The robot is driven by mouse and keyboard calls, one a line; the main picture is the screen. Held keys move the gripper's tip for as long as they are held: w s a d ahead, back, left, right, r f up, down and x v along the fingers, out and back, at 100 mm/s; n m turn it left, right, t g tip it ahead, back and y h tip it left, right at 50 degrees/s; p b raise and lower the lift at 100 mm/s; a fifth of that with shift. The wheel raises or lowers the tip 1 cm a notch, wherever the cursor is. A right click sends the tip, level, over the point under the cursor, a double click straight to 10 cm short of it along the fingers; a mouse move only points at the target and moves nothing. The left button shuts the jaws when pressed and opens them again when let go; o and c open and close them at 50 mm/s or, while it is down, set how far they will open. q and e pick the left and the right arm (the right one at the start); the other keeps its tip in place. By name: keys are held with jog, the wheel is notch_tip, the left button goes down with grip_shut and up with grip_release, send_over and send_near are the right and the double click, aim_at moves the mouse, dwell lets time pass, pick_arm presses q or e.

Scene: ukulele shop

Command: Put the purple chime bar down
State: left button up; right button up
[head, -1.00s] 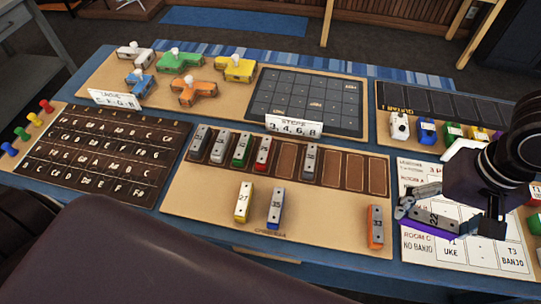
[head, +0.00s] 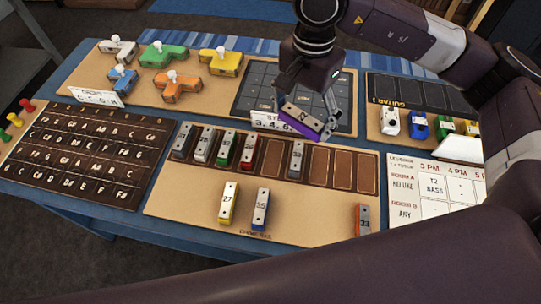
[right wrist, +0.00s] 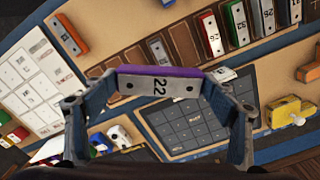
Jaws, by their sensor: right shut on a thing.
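The purple chime bar (head: 304,118) has a grey metal top marked 22. My right gripper (head: 306,112) is shut on it and holds it in the air, tilted, over the back of the chime rack and the front of the dark grid board. In the right wrist view the bar (right wrist: 158,84) spans between the two fingers. The brown chime rack (head: 319,163) holds grey, green and red bars at its left. One slot (head: 272,158) right of the red bar (head: 249,151) is empty, then comes a grey bar (head: 297,160), then several empty slots. My left gripper is not in view.
Loose yellow (head: 228,203), blue-grey (head: 261,209) and orange (head: 363,219) bars lie on the tan board in front of the rack. A white card (head: 265,120) stands behind the rack. Coloured guitar-like pieces (head: 178,84) stand at back left. A paper schedule (head: 430,190) lies at right.

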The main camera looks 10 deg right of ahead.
aim_at(273, 158)
jog(key=w+a+r+m, duration=0.1)
jog(key=w+a+m, duration=0.4)
jog(key=m, duration=0.7)
jog(key=f+p, duration=0.2)
jog(key=f, duration=0.7)
jog(key=f+p, duration=0.2)
jog(key=f, duration=0.7)
jog(key=shift+s+f, duration=0.2)
jog(key=shift+f, duration=0.2)
jog(key=shift+f+p, duration=0.3)
jog(key=shift+f, duration=0.1)
jog(key=shift+f+b, duration=0.15)
jog(key=shift+b, duration=0.15)
jog(key=o, duration=1.2)
jog(key=shift+c, duration=0.2)
